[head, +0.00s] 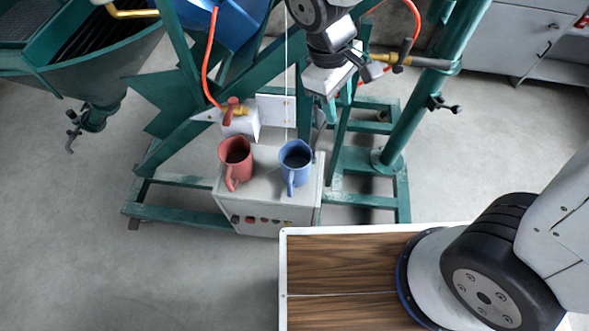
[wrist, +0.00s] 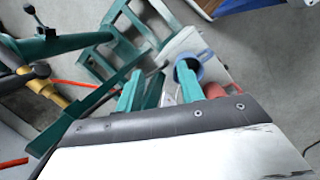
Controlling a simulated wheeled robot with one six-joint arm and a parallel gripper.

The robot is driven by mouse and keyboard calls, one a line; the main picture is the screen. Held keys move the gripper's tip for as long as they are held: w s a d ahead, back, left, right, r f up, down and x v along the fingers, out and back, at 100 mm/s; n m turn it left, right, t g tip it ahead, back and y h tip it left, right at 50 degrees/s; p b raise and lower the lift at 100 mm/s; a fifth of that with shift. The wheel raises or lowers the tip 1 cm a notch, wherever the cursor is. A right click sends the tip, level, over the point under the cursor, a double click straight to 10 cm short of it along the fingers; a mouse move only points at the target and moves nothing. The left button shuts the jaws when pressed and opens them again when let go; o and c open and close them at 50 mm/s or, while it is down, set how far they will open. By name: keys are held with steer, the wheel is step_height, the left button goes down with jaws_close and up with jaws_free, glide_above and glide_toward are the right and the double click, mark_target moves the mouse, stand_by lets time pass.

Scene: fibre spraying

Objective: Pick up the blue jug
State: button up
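The blue jug (head: 295,166) stands upright on a grey control box (head: 265,205), its handle toward the front. It also shows in the wrist view (wrist: 194,63), partly hidden behind the right finger. My gripper (head: 319,112) hangs above and slightly to the right of the blue jug in the head view; its fingers are hard to make out there. In the wrist view my gripper (wrist: 159,86) shows two green fingers spread apart with nothing held between them. The jug lies beyond the right finger rather than centred between both.
A red jug (head: 236,160) stands on the same box, left of the blue one. A green machine frame (head: 395,130) with posts and hoses surrounds the box closely. A wood-topped platform (head: 340,265) lies in front. Grey floor is open at left.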

steer(key=s+a+f+n+h, duration=0.15)
steer(key=a+f+n, duration=0.25)
steer(key=a+f, duration=0.6)
steer(key=n, duration=0.4)
glide_above(288, 191)
steer(key=a, duration=0.3)
step_height(288, 191, down, 10)
steer(key=shift+t, duration=0.3)
steer(key=x, duration=0.7)
steer(key=shift+w+d+f, duration=0.2)
steer(key=shift+w, duration=0.1)
jaws_close()
